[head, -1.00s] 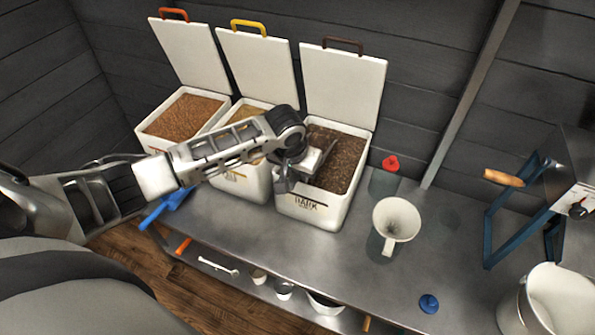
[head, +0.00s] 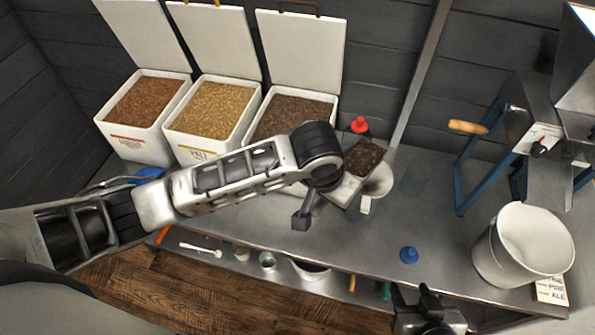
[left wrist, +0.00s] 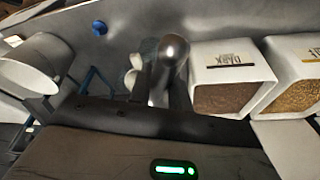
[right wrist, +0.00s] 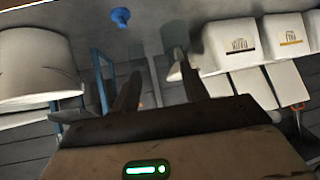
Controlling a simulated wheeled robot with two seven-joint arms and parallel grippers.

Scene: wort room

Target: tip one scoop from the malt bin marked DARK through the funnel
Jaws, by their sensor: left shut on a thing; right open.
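The malt bin marked DARK (head: 257,127) stands open at the right end of the row; its label also shows in the left wrist view (left wrist: 237,60). My left gripper (head: 322,190) is shut on the handle of a metal scoop (head: 347,191). The scoop is loaded with dark malt (head: 364,157) and looks about level. It overlaps the left side of the white funnel (head: 381,181); exact height above the rim is unclear. The funnel's lower part is partly hidden. My right gripper (head: 428,312) is at the bottom edge, open and empty, as its wrist view shows (right wrist: 156,85).
Two other open bins, one reddish-brown malt (head: 145,105) and one pale (head: 211,106), stand left. A red object (head: 360,125) is behind the funnel. A blue knob-like object (head: 409,255), white bucket (head: 525,245) and blue-framed mill (head: 485,150) are right. Bench front is clear.

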